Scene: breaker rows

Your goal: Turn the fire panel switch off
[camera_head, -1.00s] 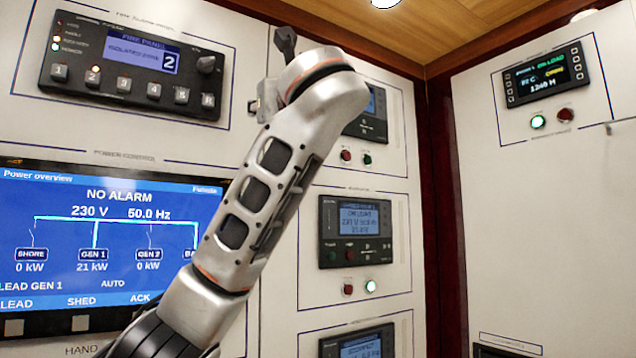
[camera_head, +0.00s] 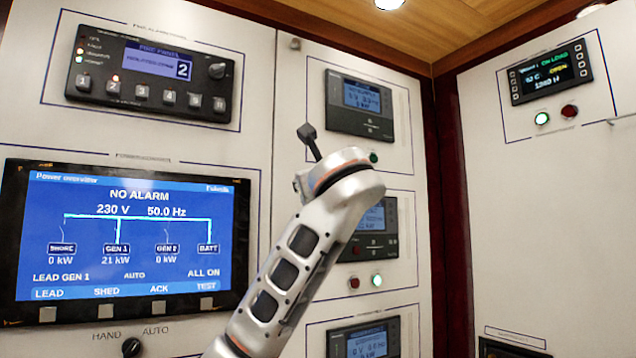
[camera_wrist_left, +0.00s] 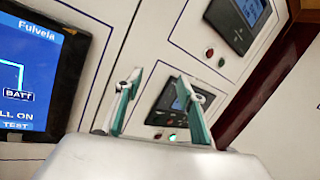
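The fire panel (camera_head: 148,80) is a dark box at the upper left of the head view. Its screen reads "FIRE PANEL" with a large 2, and a row of numbered buttons runs below. A red lamp glows above button 2. A round dark knob (camera_head: 217,70) sits at the panel's right end, which may be the switch; its setting is too small to read. My left gripper (camera_wrist_left: 155,98) is open and empty in the left wrist view, in front of the middle controller. The fire panel is outside that view. My right gripper is not in view.
My arm link (camera_head: 300,255) rises in front of the controller column. A large power screen (camera_head: 125,235) is below the fire panel, with a HAND/AUTO knob (camera_head: 132,347) beneath. The space before the fire panel is clear.

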